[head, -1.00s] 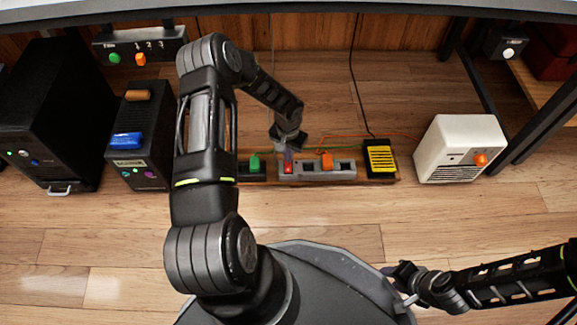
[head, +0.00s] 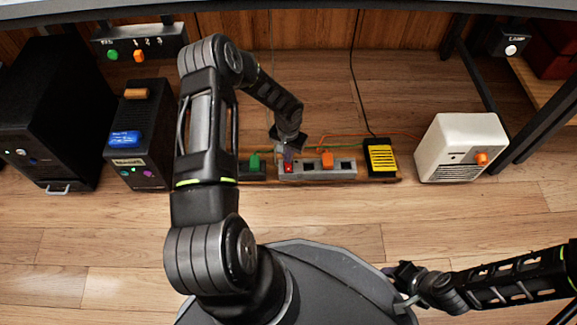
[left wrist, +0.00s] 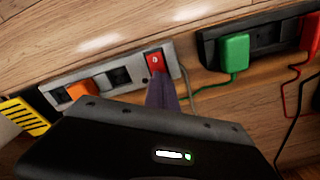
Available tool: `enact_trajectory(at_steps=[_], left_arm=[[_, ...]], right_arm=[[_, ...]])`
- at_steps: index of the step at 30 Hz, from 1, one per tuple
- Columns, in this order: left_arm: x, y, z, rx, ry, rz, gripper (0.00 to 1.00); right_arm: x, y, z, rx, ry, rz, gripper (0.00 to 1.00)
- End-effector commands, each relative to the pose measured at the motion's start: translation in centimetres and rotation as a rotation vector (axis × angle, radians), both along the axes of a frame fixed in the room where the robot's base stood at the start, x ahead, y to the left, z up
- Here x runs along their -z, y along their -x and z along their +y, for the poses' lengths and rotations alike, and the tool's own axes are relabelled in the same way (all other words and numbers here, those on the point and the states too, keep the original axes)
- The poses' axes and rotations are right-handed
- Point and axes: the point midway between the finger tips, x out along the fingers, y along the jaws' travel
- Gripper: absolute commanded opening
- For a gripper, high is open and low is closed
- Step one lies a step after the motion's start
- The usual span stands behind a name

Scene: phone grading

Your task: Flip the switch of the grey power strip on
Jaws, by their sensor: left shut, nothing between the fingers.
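The grey power strip (head: 311,171) lies on the floor board in the middle of the head view, with an orange plug (head: 327,160) in one of its sockets. Its red switch (head: 288,168) is at its left end; in the left wrist view the switch (left wrist: 155,62) is near the top centre. My left gripper (head: 287,152) reaches down to the switch. Its shut fingers (left wrist: 160,88) hold nothing, and their tips are at the switch's edge; I cannot tell whether they touch. My right gripper (head: 403,285) is at the lower right, far from the strip; its jaw state is unclear.
A black strip with a green plug (left wrist: 233,52) lies next to the grey strip. A yellow-and-black adapter (head: 381,158) is at its right. A white box (head: 460,148) stands further right, and black towers (head: 140,135) stand left. The front floor is clear.

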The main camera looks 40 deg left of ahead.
Motion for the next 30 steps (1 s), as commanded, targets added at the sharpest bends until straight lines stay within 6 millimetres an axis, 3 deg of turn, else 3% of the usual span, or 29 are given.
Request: enact_trajectory(at_steps=[11,30], left_arm=[[0.5,0.0,0.0,0.0,0.0,0.0,0.0],[-4.9,0.0,0.0,0.001,-0.001,-0.001,0.0]], right_arm=[[0.4,0.0,0.0,0.0,0.0,0.0,0.36],[-3.5,0.0,0.0,0.0,0.0,0.0,0.36]])
